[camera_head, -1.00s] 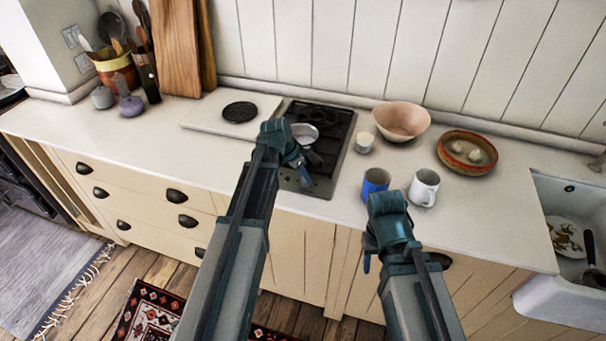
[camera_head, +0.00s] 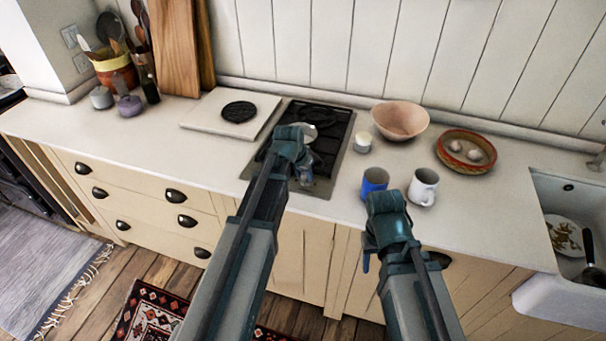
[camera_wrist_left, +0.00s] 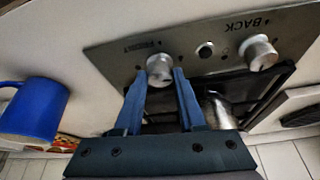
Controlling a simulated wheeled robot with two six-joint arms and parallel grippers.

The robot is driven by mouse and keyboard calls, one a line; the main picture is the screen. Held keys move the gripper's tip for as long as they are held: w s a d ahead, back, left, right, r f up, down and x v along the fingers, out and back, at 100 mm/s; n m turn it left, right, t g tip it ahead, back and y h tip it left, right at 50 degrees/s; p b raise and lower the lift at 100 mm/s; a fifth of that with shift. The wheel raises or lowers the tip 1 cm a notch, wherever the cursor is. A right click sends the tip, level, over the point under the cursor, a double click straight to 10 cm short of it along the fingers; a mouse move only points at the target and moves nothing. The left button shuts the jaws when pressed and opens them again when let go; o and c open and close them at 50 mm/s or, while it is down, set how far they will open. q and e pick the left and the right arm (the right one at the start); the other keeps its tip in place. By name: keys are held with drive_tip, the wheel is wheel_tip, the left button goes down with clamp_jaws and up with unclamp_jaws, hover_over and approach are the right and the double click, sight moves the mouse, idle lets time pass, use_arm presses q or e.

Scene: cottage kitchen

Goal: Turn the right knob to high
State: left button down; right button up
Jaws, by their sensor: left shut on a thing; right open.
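The hob (camera_head: 338,151) is set in the counter, with a steel control panel (camera_wrist_left: 112,62) along its front edge. The wrist view sees the panel upside down. My left gripper (camera_wrist_left: 166,80) is shut on the right knob (camera_wrist_left: 161,66), a round silver knob, with one blue finger on each side. The left knob (camera_wrist_left: 259,52), beside the label BACK, stands free. I cannot read the right knob's setting. In the head view my left gripper (camera_head: 305,176) is over the panel and its wrist hides the knobs. My right gripper (camera_head: 368,256) is open and empty, in front of the counter edge.
A blue mug (camera_head: 374,184) and a white mug (camera_head: 423,187) stand right of the hob. A small pale cup (camera_head: 362,142), a pink bowl (camera_head: 400,121) and a red dish (camera_head: 466,140) are behind them. A shiny vessel (camera_wrist_left: 217,108) stands on the hob.

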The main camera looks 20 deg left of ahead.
use_arm(q)
drive_tip(key=shift+n, duration=0.6)
drive_tip(key=shift+y, duration=0.3)
drive_tip(key=c, duration=0.5)
unclamp_jaws()
drive_tip(key=shift+r, duration=0.15)
drive_tip(key=p+v, duration=1.2)
drive_tip(key=v, duration=0.1)
drive_tip(key=shift+r+p, duration=0.25)
drive_tip(key=shift+p, duration=0.15)
drive_tip(key=shift+s+d, duration=0.1)
